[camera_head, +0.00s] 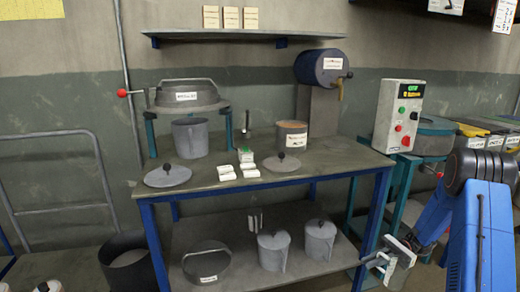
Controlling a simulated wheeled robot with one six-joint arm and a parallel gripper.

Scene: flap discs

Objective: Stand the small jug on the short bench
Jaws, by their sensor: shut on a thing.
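My gripper (384,262) is at the lower right, in front of the bench's right legs. It is shut on a small grey thing (402,276), mostly hidden by the fingers and arm; I cannot tell if this is the small jug. A teal-legged bench (402,187) is at the right; I cannot tell which bench is the short one.
Two grey lids (168,176) (282,163), white blocks (248,172) and a brown-topped pot (292,136) occupy the benchtop. A control box (398,116) stands on the right bench. A dark bin (130,262) is at the lower left. The benchtop's right part is clear.

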